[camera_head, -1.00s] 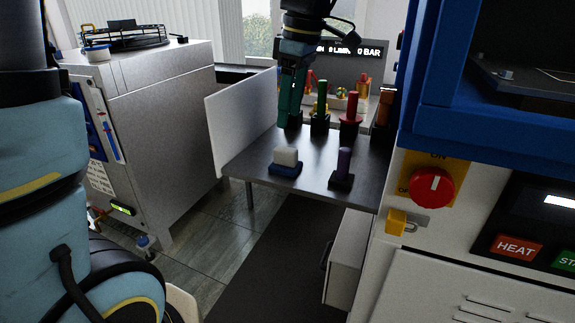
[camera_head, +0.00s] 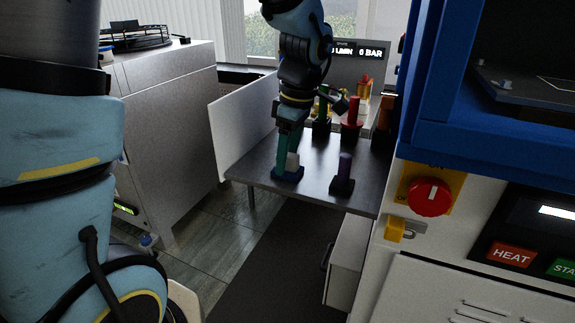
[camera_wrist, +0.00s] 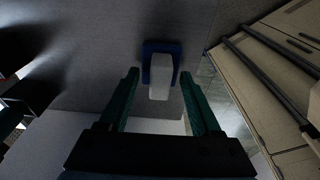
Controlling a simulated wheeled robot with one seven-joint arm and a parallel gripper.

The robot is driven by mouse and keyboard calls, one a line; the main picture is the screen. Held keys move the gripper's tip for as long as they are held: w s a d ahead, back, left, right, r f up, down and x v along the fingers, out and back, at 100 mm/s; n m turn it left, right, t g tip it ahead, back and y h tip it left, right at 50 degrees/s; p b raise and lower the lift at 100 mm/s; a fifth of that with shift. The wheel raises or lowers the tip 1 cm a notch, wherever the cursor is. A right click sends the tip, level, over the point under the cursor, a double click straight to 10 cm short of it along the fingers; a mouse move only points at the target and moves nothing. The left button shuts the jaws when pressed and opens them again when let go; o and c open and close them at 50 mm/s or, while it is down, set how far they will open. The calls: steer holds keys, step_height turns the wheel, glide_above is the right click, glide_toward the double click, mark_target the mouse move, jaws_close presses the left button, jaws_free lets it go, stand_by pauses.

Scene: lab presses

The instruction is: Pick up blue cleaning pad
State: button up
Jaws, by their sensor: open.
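The blue cleaning pad (camera_head: 288,175) lies on the dark side table, near its front edge, with a white block-shaped grip on top. In the wrist view the pad (camera_wrist: 148,48) shows as a blue plate behind its white grip. My gripper (camera_wrist: 160,76) is open, with its green fingers to either side of the white grip in that view. In the head view my gripper (camera_head: 287,158) points down at the pad and partly hides it. I cannot tell if the fingers touch it.
A purple-handled tool (camera_head: 344,172) stands right of the pad. Red-handled (camera_head: 352,120) and green-handled (camera_head: 323,108) tools stand farther back. A white panel (camera_head: 243,128) borders the table's left side. A blue-framed press (camera_head: 430,148) stands close on the right.

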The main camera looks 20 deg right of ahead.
jaws_close()
stand_by(0.3)
steer(key=shift+r, duration=0.1)
step_height(320, 180, up, 10)
steer(key=shift+f+b, duration=0.1)
steer(key=shift+b, duration=0.55)
steer(key=c, duration=0.7)
jaws_free()
jaws_close()
